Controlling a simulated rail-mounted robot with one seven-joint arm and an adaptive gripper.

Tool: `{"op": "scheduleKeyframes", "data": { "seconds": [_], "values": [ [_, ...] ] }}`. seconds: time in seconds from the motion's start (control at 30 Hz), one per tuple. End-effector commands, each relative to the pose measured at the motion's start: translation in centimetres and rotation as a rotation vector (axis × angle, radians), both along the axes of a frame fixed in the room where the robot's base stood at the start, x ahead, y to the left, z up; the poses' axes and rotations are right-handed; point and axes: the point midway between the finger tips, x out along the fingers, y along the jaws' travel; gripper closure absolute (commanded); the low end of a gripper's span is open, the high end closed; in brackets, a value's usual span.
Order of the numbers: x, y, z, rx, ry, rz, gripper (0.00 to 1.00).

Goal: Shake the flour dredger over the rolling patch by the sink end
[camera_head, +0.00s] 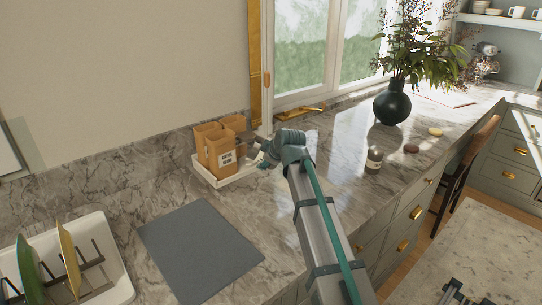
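A dark grey rectangular mat (200,250), which looks like the rolling patch, lies flat on the marble counter next to the dish rack. A small jar-like container (374,160) stands upright on the counter to the right of my arm; it may be the flour dredger, but it is too small to be sure. My gripper (252,148) is at the right side of the brown paper bags, above or beside their white tray. Its fingers are small and partly merge with the background, so I cannot tell whether they are open or hold anything.
Brown paper bags (222,152) stand in a white tray (205,177) against the wall. A white dish rack (118,285) with plates is at lower left. A dark vase (393,103) with a plant stands at right. Counter around the mat is clear.

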Motion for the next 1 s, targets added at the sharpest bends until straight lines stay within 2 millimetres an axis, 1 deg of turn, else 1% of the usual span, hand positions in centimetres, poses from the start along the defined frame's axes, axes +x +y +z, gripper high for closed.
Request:
{"op": "scheduleKeyframes", "data": {
  "seconds": [0.3,0.43,0.9,1.0],
  "values": [
    [-0.1,0.1,0.1,0.000,-0.001,-0.001,0.81],
    [0.0,0.1,0.5,0.001,-0.001,0.000,0.81],
    [0.0,0.1,4.5,0.001,-0.001,0.000,0.81],
    [0.0,0.1,5.0,0.000,0.000,0.000,0.81]
  ]
}}
